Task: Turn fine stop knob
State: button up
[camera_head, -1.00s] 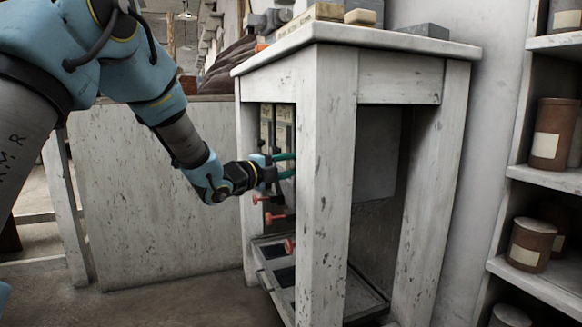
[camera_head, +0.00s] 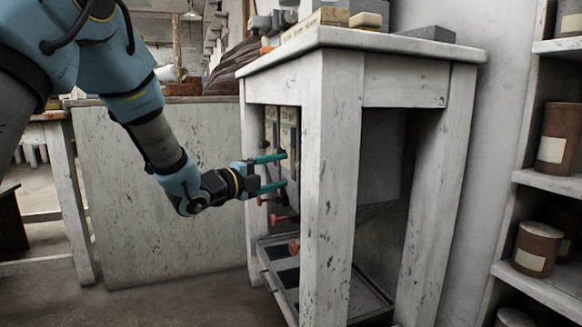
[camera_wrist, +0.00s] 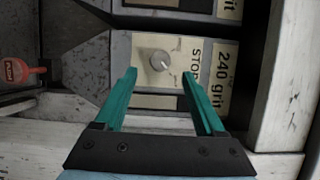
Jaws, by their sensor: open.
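In the wrist view a round pale knob (camera_wrist: 160,61) with a pointer mark sits on a cream plate (camera_wrist: 141,47) lettered "STO…", the rest cut off. Beside it is a label (camera_wrist: 222,72) reading "240 grit". My gripper (camera_wrist: 159,73) is open, with its teal fingers on either side of the knob's line and nothing between them. Whether the fingertips reach the knob's depth I cannot tell. In the head view my gripper (camera_head: 285,170) is at the labelled panels (camera_head: 288,128) inside the white stand; the knob is not discernible there.
The stand's front leg (camera_head: 328,190) is close right of my fingers. Red knobs (camera_head: 284,218) stick out below them; a red one (camera_wrist: 20,70) shows at left in the wrist view. A second plate (camera_wrist: 175,5) lies above. Shelves (camera_head: 545,180) with jars stand right.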

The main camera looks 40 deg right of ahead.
jog(key=shift+a, duration=2.35)
jog(key=w+a+f+n+t+y, duration=0.4)
jog(key=w+a+n+t, duration=0.2)
jog(key=w+a+n, duration=0.3)
jog(key=w+a+f+n+t+y, duration=0.1)
jog(key=w+a+f+n+y, duration=0.2)
jog(key=a, duration=0.4)
jog(key=a+f+n+y, duration=0.1)
jog(key=a+n+y, duration=0.2)
jog(key=a+n, duration=0.35)
jog(key=w+a+f+n+t+y, duration=0.1)
jog(key=w+a+f+n+y, duration=0.2)
jog(key=a, duration=0.6)
jog(key=s+a+f+n+g+y+p, duration=0.15)
jog(key=s+a+n+g, duration=0.25)
jog(key=s+a+n, duration=0.4)
jog(key=s+a+f+n+g+y, duration=0.25)
jog(key=s+a+n, duration=0.35)
jog(key=s+a, duration=0.3)
notch_tip(320, 180, up, 38)
jog(key=p, duration=3.7)
jog(key=shift+w+d+f+m+y, duration=0.15)
jog(key=shift+w+d+m+y, duration=0.1)
jog(key=shift+m+y, duration=0.15)
